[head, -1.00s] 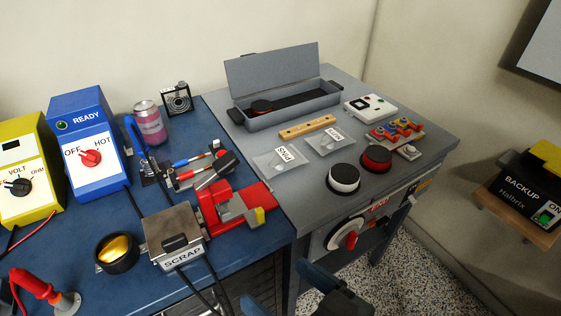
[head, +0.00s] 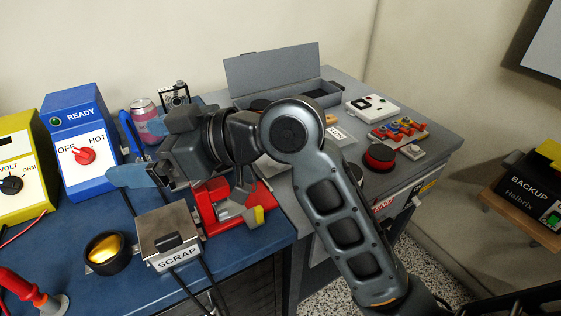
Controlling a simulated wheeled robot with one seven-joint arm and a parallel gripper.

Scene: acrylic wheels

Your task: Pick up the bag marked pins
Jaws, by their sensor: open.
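The bag marked pins is mostly hidden behind my arm on the grey bench. A pale corner of the bag (head: 270,167) seems to show beside my wrist, but its label is not visible. A second clear bag (head: 341,137) with a white label lies to the right, partly covered by my arm. My gripper (head: 152,150) is open and empty. It points left over the blue bench, to the left of the bags, with its fingers spread in front of the can.
An open grey case (head: 275,70) stands behind the bags. A red-topped knob (head: 379,157) and coloured plugs (head: 398,130) are to the right.

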